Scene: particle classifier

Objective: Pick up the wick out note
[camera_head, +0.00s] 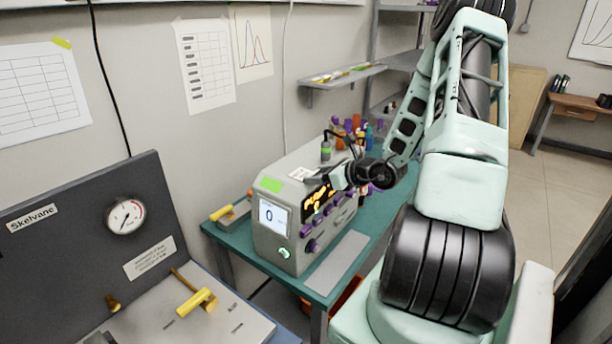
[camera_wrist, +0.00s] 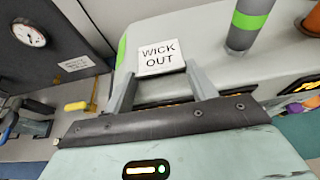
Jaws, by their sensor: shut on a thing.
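The wick out note is a small white card with black capitals. In the wrist view the note (camera_wrist: 158,56) lies between the tips of my two fingers, its words facing the camera. In the head view the note (camera_head: 299,173) shows as a small pale patch at the top of the grey machine (camera_head: 275,241). My gripper (camera_wrist: 161,74) is shut on the note, one finger at each side edge. In the head view my gripper (camera_head: 328,179) reaches in from the right. I cannot tell whether the note touches the machine top.
The machine stands on a green table (camera_head: 341,279) with a display and knobs on its front. A grey-green cylinder (camera_wrist: 248,22) stands on its top, right of the note. Several coloured bottles (camera_head: 351,131) stand behind. A dark gauge panel (camera_head: 85,222) is at the left.

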